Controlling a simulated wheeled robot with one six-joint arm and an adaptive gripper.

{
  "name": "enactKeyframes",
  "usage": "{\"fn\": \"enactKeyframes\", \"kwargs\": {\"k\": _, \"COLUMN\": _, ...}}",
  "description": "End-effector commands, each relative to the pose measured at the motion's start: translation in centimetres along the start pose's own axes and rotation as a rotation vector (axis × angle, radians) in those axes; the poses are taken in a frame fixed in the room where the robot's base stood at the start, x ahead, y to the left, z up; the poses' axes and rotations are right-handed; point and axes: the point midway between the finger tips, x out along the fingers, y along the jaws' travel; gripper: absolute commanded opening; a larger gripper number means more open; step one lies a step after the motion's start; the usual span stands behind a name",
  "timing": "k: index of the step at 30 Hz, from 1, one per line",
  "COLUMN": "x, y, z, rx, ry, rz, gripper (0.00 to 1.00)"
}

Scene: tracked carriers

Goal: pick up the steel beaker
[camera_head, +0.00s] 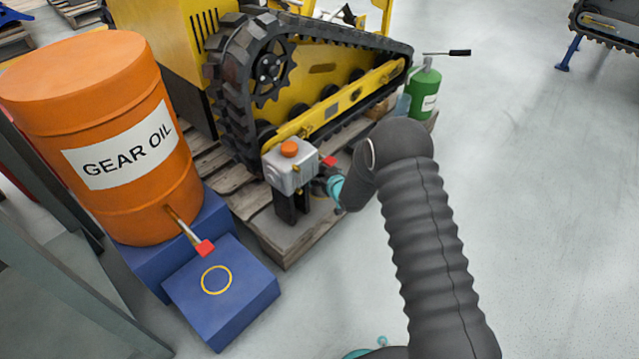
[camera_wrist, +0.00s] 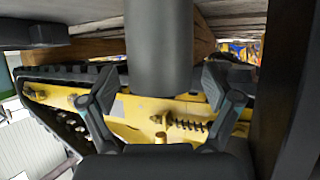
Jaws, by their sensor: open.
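A smooth dark grey cylinder, which looks like the steel beaker (camera_wrist: 159,45), reaches down from the top edge in the wrist view. That view appears upside down. My gripper (camera_wrist: 160,80) is open, with one finger on each side of the cylinder and a visible gap on both sides. In the camera_head view, my gripper (camera_head: 324,180) is small and partly hidden beside a grey box with an orange cap (camera_head: 290,165). I cannot make out the beaker in that view.
The yellow tracked carrier (camera_head: 330,95) stands on a wooden pallet (camera_head: 262,222). An orange gear oil drum (camera_head: 100,140) with a tap stands left, above a blue step (camera_head: 235,300) marked with a yellow ring. A green canister (camera_head: 424,90) stands behind.

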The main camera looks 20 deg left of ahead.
Motion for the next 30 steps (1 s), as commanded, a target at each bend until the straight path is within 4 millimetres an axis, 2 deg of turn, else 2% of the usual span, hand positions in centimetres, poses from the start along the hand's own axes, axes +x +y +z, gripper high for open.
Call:
{"fn": "enactKeyframes", "kwargs": {"k": 3, "x": 0.98, "y": -0.02, "z": 0.06, "rx": 0.0, "ry": 0.0, "rz": 0.0, "gripper": 0.89}}
{"fn": "enactKeyframes", "kwargs": {"k": 11, "x": 1.16, "y": -0.02, "z": 0.02, "rx": 0.001, "ry": 0.0, "rz": 0.0, "gripper": 0.89}}
{"fn": "enactKeyframes", "kwargs": {"k": 14, "x": 1.16, "y": -0.02, "z": 0.02, "rx": 0.0, "ry": 0.0, "rz": 0.0, "gripper": 0.69}}
{"fn": "enactKeyframes", "kwargs": {"k": 20, "x": 1.15, "y": -0.03, "z": 0.02, "rx": 0.0, "ry": 0.0, "rz": 0.0, "gripper": 0.19}}
{"fn": "enactKeyframes", "kwargs": {"k": 21, "x": 1.15, "y": -0.03, "z": 0.02, "rx": 0.0, "ry": 0.0, "rz": 0.0, "gripper": 0.14}}
{"fn": "enactKeyframes", "kwargs": {"k": 22, "x": 1.15, "y": -0.02, "z": -0.06, "rx": 0.0, "ry": 0.001, "rz": 0.0, "gripper": 0.14}}
{"fn": "enactKeyframes", "kwargs": {"k": 23, "x": 1.15, "y": -0.02, "z": -0.05, "rx": 0.0, "ry": 0.001, "rz": 0.0, "gripper": 0.08}}
{"fn": "enactKeyframes", "kwargs": {"k": 30, "x": 1.12, "y": -0.02, "z": -0.09, "rx": 0.0, "ry": 0.001, "rz": 0.0, "gripper": 0.07}}
